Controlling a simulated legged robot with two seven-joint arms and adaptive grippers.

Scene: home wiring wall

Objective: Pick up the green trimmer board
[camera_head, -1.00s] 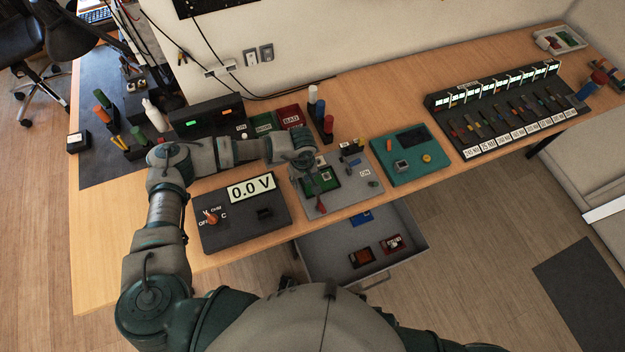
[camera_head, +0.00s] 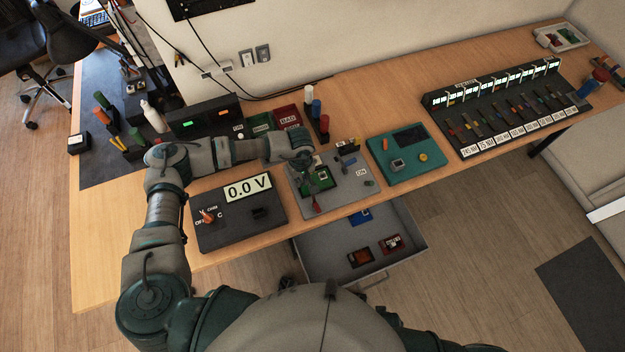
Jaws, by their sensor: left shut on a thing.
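The green trimmer board (camera_head: 323,182) is at the grey fixture plate (camera_head: 345,197) in the middle of the bench. My left gripper (camera_head: 308,182) reaches down over it from the left and is shut on it. The gripper hides part of the board, so I cannot tell whether the board is clear of the plate. A red part (camera_head: 316,204) shows just in front of the gripper. My right gripper is not in view.
A dark meter box (camera_head: 235,232) reading 0.0 V stands left of the plate. A teal panel (camera_head: 404,172) stands to its right. An open grey drawer (camera_head: 335,268) with several boards is below the bench edge. Red and green bins and upright cylinders (camera_head: 318,112) stand behind.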

